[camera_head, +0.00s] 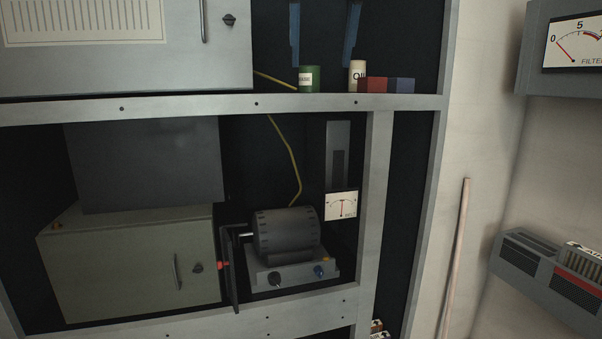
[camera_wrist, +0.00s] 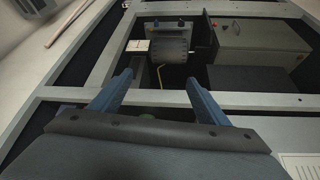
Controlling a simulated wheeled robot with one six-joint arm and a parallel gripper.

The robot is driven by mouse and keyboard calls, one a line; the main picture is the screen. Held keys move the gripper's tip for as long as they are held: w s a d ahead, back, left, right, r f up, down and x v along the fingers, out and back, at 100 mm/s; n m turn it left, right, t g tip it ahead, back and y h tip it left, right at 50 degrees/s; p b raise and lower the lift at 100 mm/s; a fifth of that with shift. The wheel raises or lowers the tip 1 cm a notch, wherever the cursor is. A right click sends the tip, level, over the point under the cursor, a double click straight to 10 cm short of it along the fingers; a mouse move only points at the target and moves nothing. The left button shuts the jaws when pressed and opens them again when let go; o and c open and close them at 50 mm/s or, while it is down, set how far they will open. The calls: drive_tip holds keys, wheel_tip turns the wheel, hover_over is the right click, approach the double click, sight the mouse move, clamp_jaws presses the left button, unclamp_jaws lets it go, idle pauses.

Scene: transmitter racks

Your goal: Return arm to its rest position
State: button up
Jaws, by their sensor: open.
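My gripper (camera_head: 323,62) shows at the top of the head view as two blue fingers hanging down, wide apart, with nothing between them. Its fingers point at the upper shelf, above a green can (camera_head: 309,78) and a cream can (camera_head: 357,74). In the wrist view my gripper (camera_wrist: 158,82) is open, and a bit of the green can (camera_wrist: 147,116) shows near its base. The rest of my arm is out of the head view.
Dark red and blue blocks (camera_head: 386,85) sit beside the cream can. The shelf rail (camera_head: 200,106) runs below. The lower bay holds a motor unit (camera_head: 288,238), a meter (camera_head: 341,206) and a grey-green cabinet (camera_head: 130,265). A pole (camera_head: 457,250) leans on the right wall.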

drive_tip(key=d+f+g+b, duration=0.1)
drive_tip(key=d+f, duration=0.3)
drive_tip(key=f, duration=1)
drive_tip(key=d+f+g, duration=0.1)
drive_tip(key=d+f, duration=0.2)
drive_tip(key=f, duration=1.1)
drive_tip(key=s+d+f+g+b, duration=0.1)
drive_tip(key=s+d+f, duration=0.3)
drive_tip(key=s+f, duration=0.5)
drive_tip(key=s+d+f+m+g, duration=0.1)
drive_tip(key=s+d+f, duration=0.3)
drive_tip(key=s+f, duration=0.6)
wheel_tip(320, 180, down, 7)
drive_tip(key=shift+s+d+f+b, duration=0.1)
drive_tip(key=shift+s+d+b, duration=0.1)
drive_tip(key=shift+b, duration=0.15)
